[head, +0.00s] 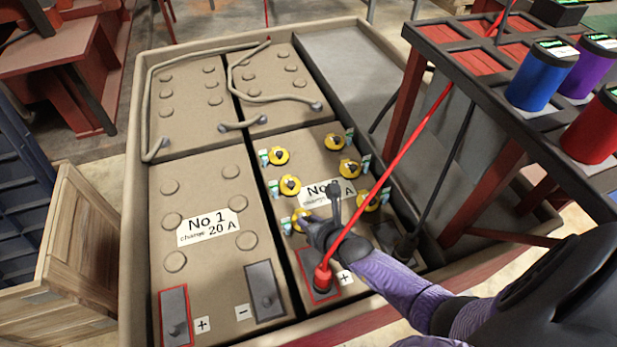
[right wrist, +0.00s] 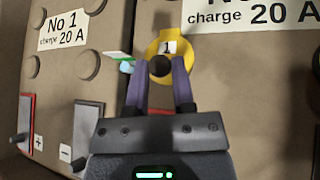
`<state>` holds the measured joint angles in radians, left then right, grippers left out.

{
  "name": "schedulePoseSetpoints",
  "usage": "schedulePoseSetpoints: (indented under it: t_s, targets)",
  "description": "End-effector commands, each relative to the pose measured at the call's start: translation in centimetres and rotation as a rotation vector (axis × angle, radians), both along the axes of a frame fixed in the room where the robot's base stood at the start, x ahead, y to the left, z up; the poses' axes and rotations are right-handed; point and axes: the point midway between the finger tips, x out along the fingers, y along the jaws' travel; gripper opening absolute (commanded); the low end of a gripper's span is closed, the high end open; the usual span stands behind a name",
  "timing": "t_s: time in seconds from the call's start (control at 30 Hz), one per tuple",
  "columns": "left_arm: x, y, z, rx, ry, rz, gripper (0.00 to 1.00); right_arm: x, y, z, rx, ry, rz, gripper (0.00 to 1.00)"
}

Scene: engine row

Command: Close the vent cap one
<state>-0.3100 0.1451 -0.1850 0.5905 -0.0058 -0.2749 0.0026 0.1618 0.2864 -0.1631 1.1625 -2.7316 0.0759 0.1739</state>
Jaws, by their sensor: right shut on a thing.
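Vent cap one, a yellow round cap with a "1" label and a dark centre knob (right wrist: 168,43), sits on the tan top of battery No 2. In the head view vent cap one (head: 299,214) is partly hidden by my right gripper (head: 312,226). In the right wrist view the two purple-grey fingers of my right gripper (right wrist: 160,75) are closed on the cap's dark knob. A small green-and-white tag with a light blue part (right wrist: 122,61) stands just left of the cap. My left gripper is not in view.
Several other yellow caps (head: 290,185) with tags sit on battery No 2. A red cable (head: 390,165) rises from its plus terminal, close beside my gripper. Battery No 1 (head: 205,275) lies to the left. A rack (head: 487,92) with coloured canisters stands at right.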

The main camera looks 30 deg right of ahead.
Motion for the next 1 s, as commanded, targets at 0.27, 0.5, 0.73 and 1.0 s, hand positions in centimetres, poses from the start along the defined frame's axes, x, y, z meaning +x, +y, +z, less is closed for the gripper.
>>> schedulePoseSetpoints:
  t_s: [0.27,0.5,0.73,1.0]
  targets:
    - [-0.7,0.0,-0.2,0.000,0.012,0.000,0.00,-0.1,0.1,-0.3,-0.010,-0.042,0.001,0.00]
    - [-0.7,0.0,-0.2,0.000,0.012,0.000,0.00,-0.1,0.1,-0.3,-0.011,-0.046,0.002,0.00]
    - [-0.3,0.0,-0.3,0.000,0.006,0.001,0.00,-0.1,0.1,-0.3,-0.010,-0.045,0.001,0.50]
    - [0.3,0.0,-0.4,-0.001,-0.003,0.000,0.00,-0.1,0.1,-0.3,-0.010,-0.045,0.001,0.65]
